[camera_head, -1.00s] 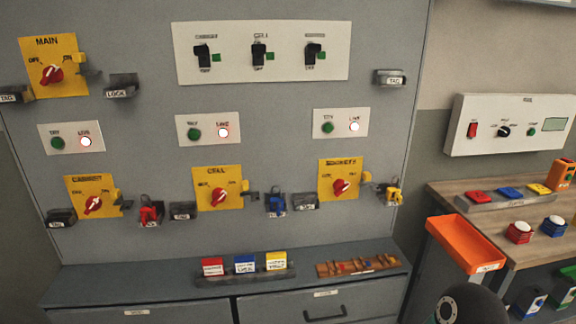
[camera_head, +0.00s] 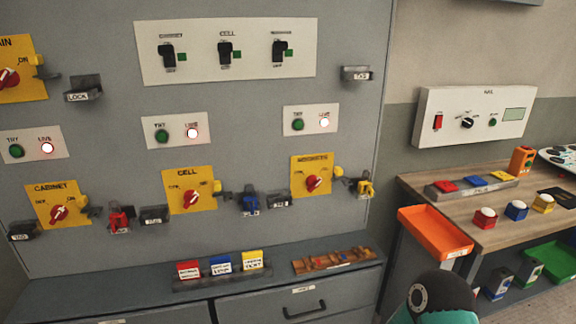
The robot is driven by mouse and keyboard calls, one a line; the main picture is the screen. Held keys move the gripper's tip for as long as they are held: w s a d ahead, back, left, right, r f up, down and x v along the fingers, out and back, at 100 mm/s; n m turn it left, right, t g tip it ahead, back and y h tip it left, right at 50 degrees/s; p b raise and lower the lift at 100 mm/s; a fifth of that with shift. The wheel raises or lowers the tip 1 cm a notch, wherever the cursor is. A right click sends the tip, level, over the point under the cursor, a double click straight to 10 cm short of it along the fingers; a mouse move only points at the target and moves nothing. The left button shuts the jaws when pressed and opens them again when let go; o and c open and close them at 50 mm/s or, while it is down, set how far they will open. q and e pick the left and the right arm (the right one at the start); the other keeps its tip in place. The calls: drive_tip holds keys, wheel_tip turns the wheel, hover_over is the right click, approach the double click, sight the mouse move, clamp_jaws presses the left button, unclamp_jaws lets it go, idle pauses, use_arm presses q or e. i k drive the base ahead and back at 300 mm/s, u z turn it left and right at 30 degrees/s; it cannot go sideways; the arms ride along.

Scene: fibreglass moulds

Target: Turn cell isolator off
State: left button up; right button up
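The cell isolator is a yellow plate (camera_head: 176,204) labelled CELL in the lower middle of the grey panel. Its red rotary knob (camera_head: 190,199) has a pale pointer tilted up to the right, toward the ON side. A yellow tab and a grey hasp sit at the plate's right edge. Above it, a white plate (camera_head: 178,131) has a green TRY button (camera_head: 162,136) and a lit LIVE lamp (camera_head: 192,133). Neither gripper is in view. A dark and teal rounded part of my arm shows at the bottom right.
Similar yellow isolators, cabinet (camera_head: 58,195) and another (camera_head: 297,189), flank it. A blue padlock (camera_head: 250,202) hangs at its right. Red, blue and yellow tags (camera_head: 221,264) stand on the ledge below. An orange tray (camera_head: 436,233) juts from the bench at the right.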

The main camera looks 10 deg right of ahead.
sight(191, 197)
drive_tip(key=k, duration=0.6)
drive_tip(key=u, duration=0.5)
drive_tip(key=i, duration=1.2)
drive_tip(key=u, duration=0.05)
